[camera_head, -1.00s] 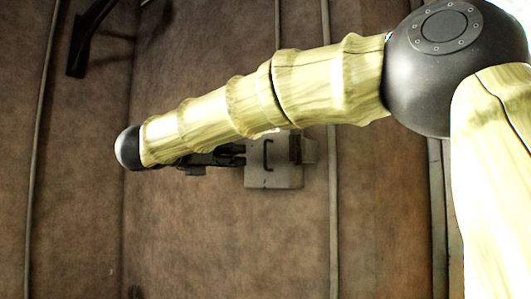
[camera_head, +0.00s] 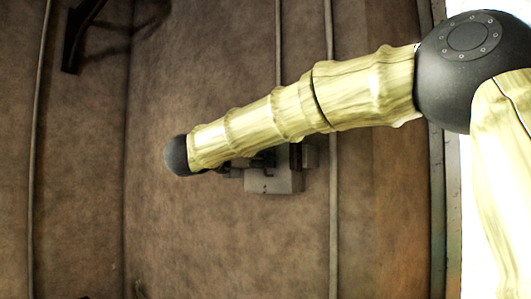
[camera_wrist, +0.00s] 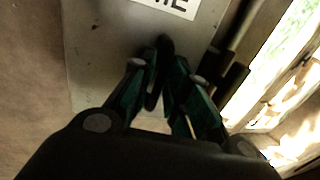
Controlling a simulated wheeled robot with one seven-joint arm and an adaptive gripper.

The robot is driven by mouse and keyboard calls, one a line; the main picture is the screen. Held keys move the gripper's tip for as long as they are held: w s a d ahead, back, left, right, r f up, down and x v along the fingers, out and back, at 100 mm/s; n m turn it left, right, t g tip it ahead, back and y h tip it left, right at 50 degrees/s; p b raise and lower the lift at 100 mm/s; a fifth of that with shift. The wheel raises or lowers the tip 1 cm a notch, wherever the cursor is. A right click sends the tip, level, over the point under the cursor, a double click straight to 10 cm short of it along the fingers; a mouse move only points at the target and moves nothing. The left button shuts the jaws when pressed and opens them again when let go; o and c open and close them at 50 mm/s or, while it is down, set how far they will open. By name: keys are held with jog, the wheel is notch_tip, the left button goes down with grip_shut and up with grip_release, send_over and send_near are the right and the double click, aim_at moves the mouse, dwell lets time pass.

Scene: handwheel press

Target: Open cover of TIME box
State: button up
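The grey metal TIME box (camera_head: 275,184) is on the brown wall, just below my forearm in the head view. My arm hides its upper left part. In the wrist view its cover (camera_wrist: 92,45) fills the top middle, with part of a white label (camera_wrist: 168,4) at the upper edge. A dark curved handle (camera_wrist: 164,46) stands out from the cover. My gripper (camera_wrist: 161,75) is at this handle, its green-black fingers drawn close together with the handle between them. The exact contact is dark and hard to see. The cover looks closed.
A small grey block (camera_head: 311,157) sits at the box's right side. A vertical pipe (camera_head: 333,230) runs down the wall to the right. A dark bracket (camera_head: 74,40) juts out at the upper left. The wall below the box is clear.

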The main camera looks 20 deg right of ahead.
jog(key=shift+w+d, duration=0.15)
jog(key=shift+d, duration=0.25)
grip_shut()
jog(key=shift+a+f, duration=0.1)
jog(key=shift+a, duration=0.05)
